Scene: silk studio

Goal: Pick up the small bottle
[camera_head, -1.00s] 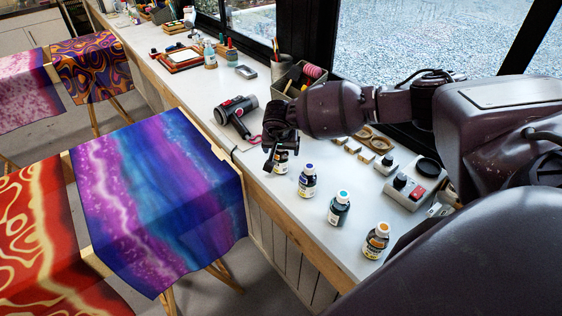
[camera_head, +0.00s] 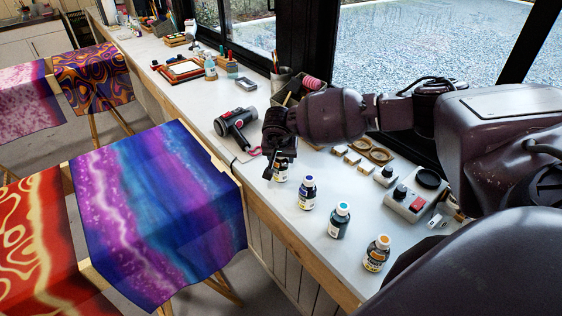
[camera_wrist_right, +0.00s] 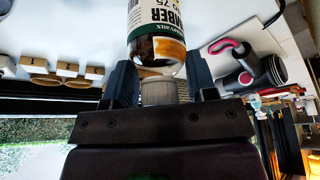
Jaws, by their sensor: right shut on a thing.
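The small bottle (camera_head: 281,172) is the farthest in a row of small bottles on the white worktop. My right gripper (camera_head: 276,166) comes down over it and is shut on it. In the right wrist view the bottle (camera_wrist_right: 155,22) shows upside down, with a white label reading "AMBER", amber glass and a ridged cap. The dark fingers of the gripper (camera_wrist_right: 160,88) stand on both sides of the cap. The bottle looks upright; whether its base touches the worktop is hard to tell. My left gripper is not in view.
A bottle with a blue cap (camera_head: 307,193), one with a light-blue cap (camera_head: 339,220) and one with an orange cap (camera_head: 376,254) stand nearby. A hair dryer (camera_head: 237,124) lies behind to the left. A control box (camera_head: 412,200) stands right. The worktop's front edge is close.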

